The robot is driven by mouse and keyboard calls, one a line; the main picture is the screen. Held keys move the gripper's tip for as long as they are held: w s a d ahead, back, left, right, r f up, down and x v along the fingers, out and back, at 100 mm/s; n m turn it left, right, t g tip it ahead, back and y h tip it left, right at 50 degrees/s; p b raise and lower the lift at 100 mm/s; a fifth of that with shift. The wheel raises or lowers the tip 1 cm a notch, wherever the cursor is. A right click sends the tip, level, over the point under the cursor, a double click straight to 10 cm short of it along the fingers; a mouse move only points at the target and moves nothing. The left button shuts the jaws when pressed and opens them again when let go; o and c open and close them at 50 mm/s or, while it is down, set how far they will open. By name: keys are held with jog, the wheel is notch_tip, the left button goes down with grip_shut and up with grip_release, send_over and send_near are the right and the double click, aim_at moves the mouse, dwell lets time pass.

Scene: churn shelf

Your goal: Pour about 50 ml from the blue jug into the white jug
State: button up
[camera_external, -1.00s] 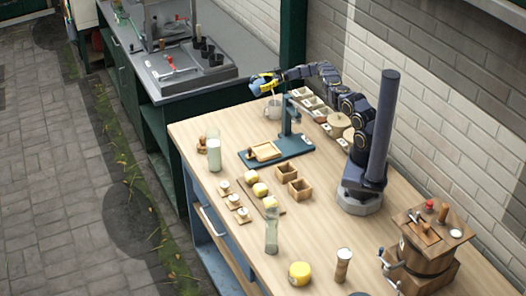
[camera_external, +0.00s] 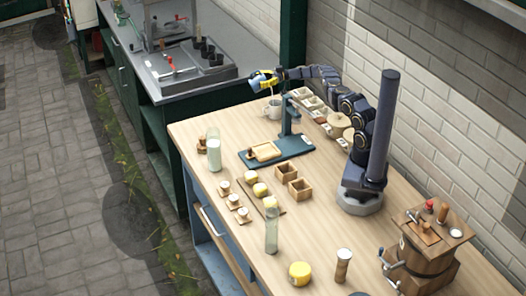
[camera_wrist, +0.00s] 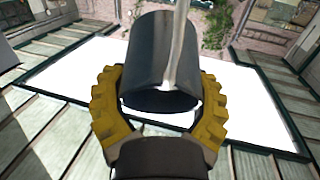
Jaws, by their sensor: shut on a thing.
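My gripper (camera_external: 265,79) is shut on the blue jug (camera_external: 256,84) and holds it in the air, tilted, at the far end of the bench. In the wrist view the yellow fingers of my gripper (camera_wrist: 160,105) clasp the jug (camera_wrist: 160,50), which looks dark blue-grey there. A pale strip runs along it; I cannot tell whether it is a handle or liquid. The white jug (camera_external: 273,109) stands upright on the bench, below and slightly right of the blue jug, apart from it. The liquid levels inside both jugs are hidden.
A blue stand (camera_external: 288,146) with an upright post is close in front of the white jug. Small trays (camera_external: 313,103) line the wall side. A milk-filled glass (camera_external: 214,154) stands at the left edge. Wooden boxes (camera_external: 300,188) and a tall bottle (camera_external: 272,230) are nearer.

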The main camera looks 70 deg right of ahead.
aim_at(257, 90)
jog(key=shift+r, duration=0.1)
jog(key=shift+w+a+f+g+h, duration=0.15)
jog(key=shift+f+g+h, duration=0.2)
jog(key=shift+f+g, duration=0.35)
jog(key=shift+w+f+g+h, duration=0.15)
jog(key=shift+f+g+h, duration=0.2)
jog(key=shift+f, duration=0.65)
jog(key=shift+w+a+f+g+h, duration=0.15)
jog(key=shift+f+g+h, duration=0.15)
jog(key=shift+f+g, duration=0.4)
jog(key=shift+w+a+f+g+h, duration=0.2)
jog(key=shift+w+f+g+h, duration=0.25)
jog(key=shift+g, duration=0.2)
jog(key=shift+w+a+f+g+h, duration=0.55)
jog(key=shift+w+f+g+h, duration=0.15)
jog(key=shift+g, duration=0.35)
jog(key=shift+w+a+f+g+h, duration=0.5)
jog(key=shift+w+f+g+h, duration=0.15)
jog(key=shift+w+g, duration=0.3)
jog(key=shift+w+a+f+g+h, duration=0.6)
jog(key=shift+w+g+h, duration=0.1)
jog(key=shift+g, duration=0.4)
jog(key=shift+s+r, duration=0.1)
